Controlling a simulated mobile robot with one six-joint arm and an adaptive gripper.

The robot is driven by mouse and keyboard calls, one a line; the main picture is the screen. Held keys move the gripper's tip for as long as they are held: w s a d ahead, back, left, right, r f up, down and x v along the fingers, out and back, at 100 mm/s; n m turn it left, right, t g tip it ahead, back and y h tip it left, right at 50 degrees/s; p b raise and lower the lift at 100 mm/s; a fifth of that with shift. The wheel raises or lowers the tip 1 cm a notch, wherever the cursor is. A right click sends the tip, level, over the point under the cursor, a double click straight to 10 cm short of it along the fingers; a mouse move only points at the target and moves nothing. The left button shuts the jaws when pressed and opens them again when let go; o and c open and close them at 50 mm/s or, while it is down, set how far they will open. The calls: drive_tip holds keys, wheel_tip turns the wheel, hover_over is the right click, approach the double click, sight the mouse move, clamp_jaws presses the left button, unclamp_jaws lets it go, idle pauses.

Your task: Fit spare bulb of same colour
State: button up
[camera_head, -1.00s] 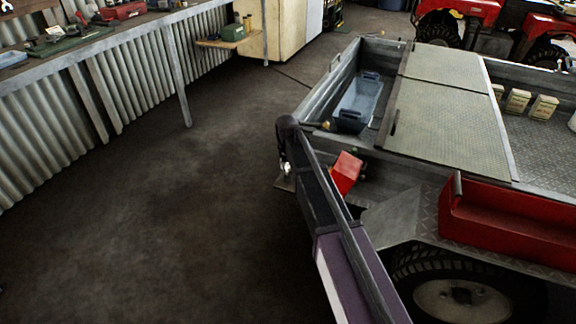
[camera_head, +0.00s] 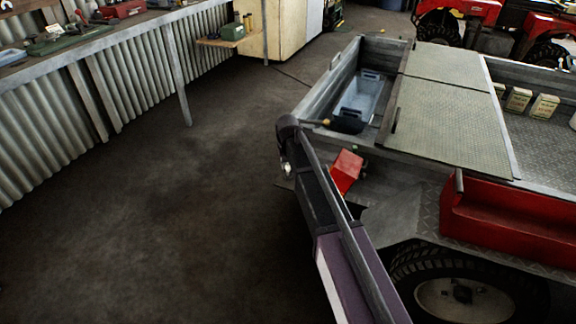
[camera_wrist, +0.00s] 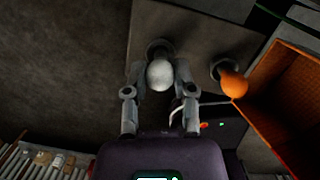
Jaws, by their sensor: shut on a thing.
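My gripper (camera_wrist: 159,82) is shut on a pale round bulb (camera_wrist: 160,75), with a fingertip on each side of it. The bulb is lined up in front of a dark round socket (camera_wrist: 158,47) on a grey plate (camera_wrist: 192,35); I cannot tell whether it touches. An orange bulb (camera_wrist: 234,86) sits at a second round socket (camera_wrist: 222,68) to the right. In the head view my arm reaches to the trailer's rear corner, and my fingers and the held bulb cannot be made out there.
An orange-red open housing (camera_wrist: 285,95) is close on the right in the wrist view; a red part (camera_head: 347,170) shows beside my arm in the head view. A blue tub (camera_head: 372,88) lies in the trailer (camera_head: 440,115). The workbench (camera_head: 100,45) is at left; the floor between is clear.

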drive_tip(key=shift+f+b, duration=0.55)
drive_tip(key=shift+f, duration=0.05)
idle(0.4)
drive_tip(key=o, duration=0.8)
drive_tip(key=shift+o, duration=0.2)
drive_tip(key=o, duration=0.4)
drive_tip(key=shift+c, duration=0.2)
drive_tip(key=shift+r, duration=0.2)
drive_tip(key=shift+r+p, duration=4.4)
drive_tip(key=shift+p, duration=0.2)
